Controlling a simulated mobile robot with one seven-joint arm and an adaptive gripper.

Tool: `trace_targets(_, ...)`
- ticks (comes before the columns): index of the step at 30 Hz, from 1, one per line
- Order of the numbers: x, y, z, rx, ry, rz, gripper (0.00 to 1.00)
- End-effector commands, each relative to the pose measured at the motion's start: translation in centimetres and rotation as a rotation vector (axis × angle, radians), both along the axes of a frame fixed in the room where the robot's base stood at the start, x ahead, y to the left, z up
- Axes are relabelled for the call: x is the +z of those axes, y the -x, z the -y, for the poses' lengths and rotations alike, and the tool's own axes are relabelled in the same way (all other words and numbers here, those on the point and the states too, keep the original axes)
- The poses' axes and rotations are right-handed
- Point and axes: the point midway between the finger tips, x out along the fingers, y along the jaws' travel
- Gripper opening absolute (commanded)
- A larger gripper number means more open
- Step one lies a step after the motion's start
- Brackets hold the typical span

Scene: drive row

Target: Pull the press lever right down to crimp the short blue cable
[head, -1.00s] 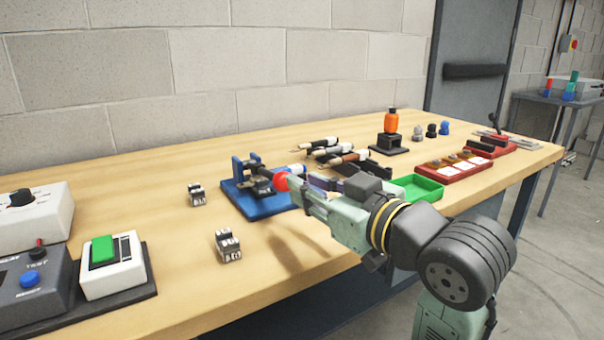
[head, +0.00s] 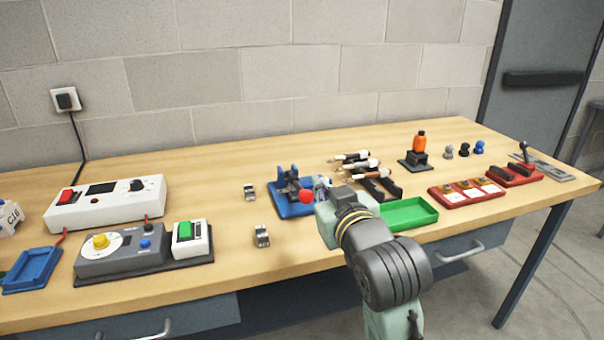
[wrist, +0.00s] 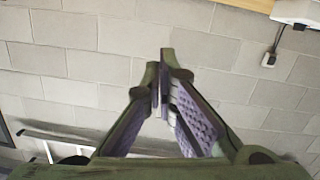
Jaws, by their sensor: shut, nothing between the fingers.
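The press (head: 290,185) is a dark blue frame on a bright blue base, at the middle of the table in the head view. Its lever ends in a red ball knob (head: 306,197) at the press's right front; the lever's angle is hard to tell. My gripper (head: 321,186) is just right of the knob in the picture, partly hidden by its own body; I cannot tell whether it touches the knob. In the wrist view the fingers (wrist: 163,82) are shut and empty, against bare wall. The short blue cable cannot be made out for certain; a small blue-white patch shows near the fingertips.
Cables lie on a black rack (head: 382,186) behind my gripper. A green tray (head: 410,217) is to the right, then a red block row (head: 466,192). Two small metal parts, one (head: 262,236) nearer, stand left of the press. A grey tester (head: 120,248) is further left.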

Motion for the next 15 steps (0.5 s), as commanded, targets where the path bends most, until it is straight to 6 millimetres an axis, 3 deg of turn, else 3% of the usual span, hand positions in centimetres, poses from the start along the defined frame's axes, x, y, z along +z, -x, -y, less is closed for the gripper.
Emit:
trace_targets(8,0.0,-1.6,-0.4,-0.009,0.0,-0.005,0.0)
trace_targets(15,-0.5,-6.2,-1.7,-0.008,0.0,-0.006,0.0)
